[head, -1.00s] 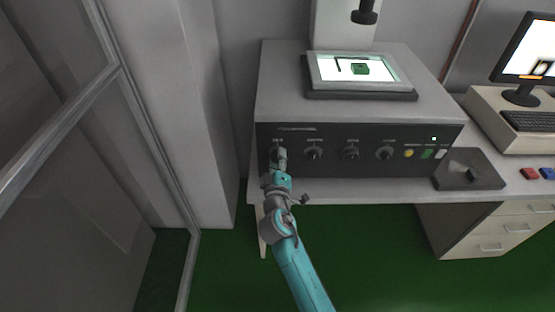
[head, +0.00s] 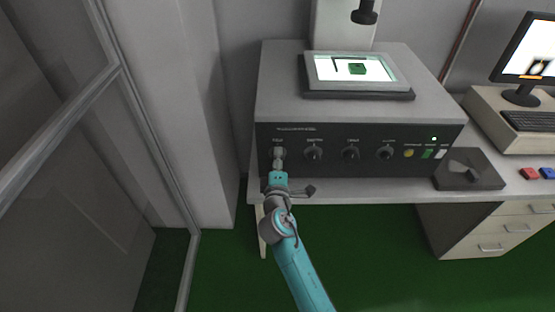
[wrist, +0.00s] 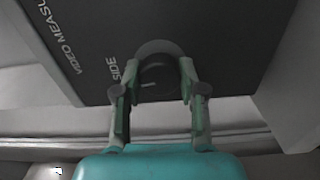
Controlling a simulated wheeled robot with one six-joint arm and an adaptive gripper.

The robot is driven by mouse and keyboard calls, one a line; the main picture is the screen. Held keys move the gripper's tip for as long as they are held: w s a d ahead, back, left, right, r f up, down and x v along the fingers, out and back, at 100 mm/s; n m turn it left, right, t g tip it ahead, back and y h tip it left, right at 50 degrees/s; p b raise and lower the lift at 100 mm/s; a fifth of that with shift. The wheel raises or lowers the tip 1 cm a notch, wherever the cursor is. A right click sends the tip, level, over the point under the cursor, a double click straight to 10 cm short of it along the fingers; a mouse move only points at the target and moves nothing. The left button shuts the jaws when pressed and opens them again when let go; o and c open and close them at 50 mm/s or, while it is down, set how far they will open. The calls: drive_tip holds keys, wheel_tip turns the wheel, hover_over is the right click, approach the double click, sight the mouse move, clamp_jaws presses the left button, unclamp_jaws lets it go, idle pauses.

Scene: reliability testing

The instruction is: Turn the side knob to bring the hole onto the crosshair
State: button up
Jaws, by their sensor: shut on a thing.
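The side knob (wrist: 155,77), a dark round knob with a light mark and "SIDE" printed beside it, sits between the fingers of my gripper (wrist: 156,72) in the wrist view. My gripper (head: 279,157) is shut on this leftmost knob of the dark front panel; the fingers hide part of it in the head view. The glowing stage (head: 320,85) on top of the machine carries a small green part (head: 357,69). The monitor (head: 537,62) at the right shows a dark and orange picture; the hole and crosshair are too small to tell apart.
Several more knobs, such as the one beside mine (head: 314,153), and coloured buttons (head: 409,153) line the panel (head: 335,167). A dark joystick box (head: 468,170) stands on the table at the right. A glass partition (head: 65,140) stands at the left.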

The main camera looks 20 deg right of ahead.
drive_tip(key=o, duration=1.1)
drive_tip(key=shift+o, duration=0.2)
drive_tip(key=v, duration=1.2)
